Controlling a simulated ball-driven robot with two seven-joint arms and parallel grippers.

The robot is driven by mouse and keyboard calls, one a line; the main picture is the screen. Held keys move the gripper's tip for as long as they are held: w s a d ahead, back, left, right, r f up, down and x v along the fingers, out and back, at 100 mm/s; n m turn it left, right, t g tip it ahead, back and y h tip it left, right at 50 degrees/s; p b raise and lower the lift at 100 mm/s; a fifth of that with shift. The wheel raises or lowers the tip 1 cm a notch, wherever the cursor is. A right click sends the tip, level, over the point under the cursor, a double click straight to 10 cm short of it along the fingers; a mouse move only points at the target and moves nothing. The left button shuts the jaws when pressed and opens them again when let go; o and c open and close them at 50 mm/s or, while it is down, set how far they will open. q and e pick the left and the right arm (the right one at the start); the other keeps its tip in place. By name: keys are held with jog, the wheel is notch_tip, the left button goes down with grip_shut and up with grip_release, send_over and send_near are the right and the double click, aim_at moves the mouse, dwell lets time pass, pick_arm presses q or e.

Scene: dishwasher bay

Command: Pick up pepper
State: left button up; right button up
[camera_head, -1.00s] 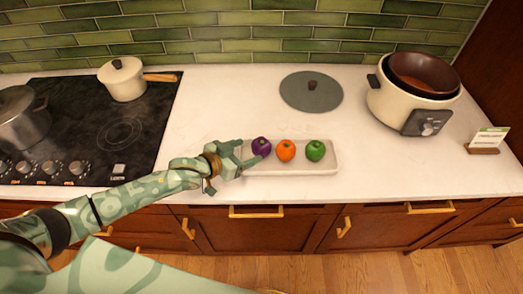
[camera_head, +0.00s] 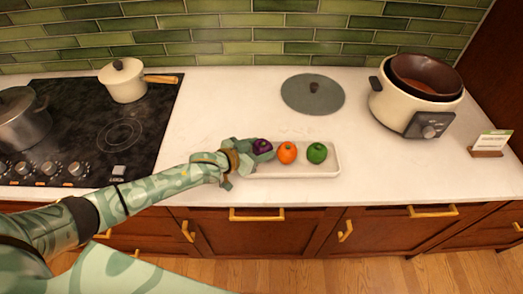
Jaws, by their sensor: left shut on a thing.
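Three peppers are in a row at a white tray (camera_head: 331,172) on the counter: a purple pepper (camera_head: 262,146) at the left, an orange pepper (camera_head: 287,152) in the middle and a green pepper (camera_head: 317,153) at the right. My left gripper (camera_head: 261,150) is at the tray's left end, shut on the purple pepper, with its fingers partly covering it. Whether the purple pepper touches the tray cannot be told. The orange and green peppers rest in the tray. My right gripper is not in view.
A black cooktop (camera_head: 90,125) with a cream pot (camera_head: 124,82) and a steel pot (camera_head: 22,118) is at the left. A grey lid (camera_head: 312,95) lies behind the tray. A cooker (camera_head: 410,105) and a small sign (camera_head: 490,143) stand at the right. The counter between is clear.

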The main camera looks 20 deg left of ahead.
pick_arm(q)
notch_tip(320, 180, up, 3)
jog(key=shift+f+p, duration=0.1)
jog(key=shift+p, duration=0.3)
jog(key=s+d+r+p, duration=0.3)
jog(key=s+d+r, duration=0.4)
jog(key=s+r, duration=0.3)
jog(key=shift+s+p, duration=0.3)
jog(key=shift+s, duration=0.7)
jog(key=shift+d+r, duration=0.1)
jog(key=shift+r, duration=0.05)
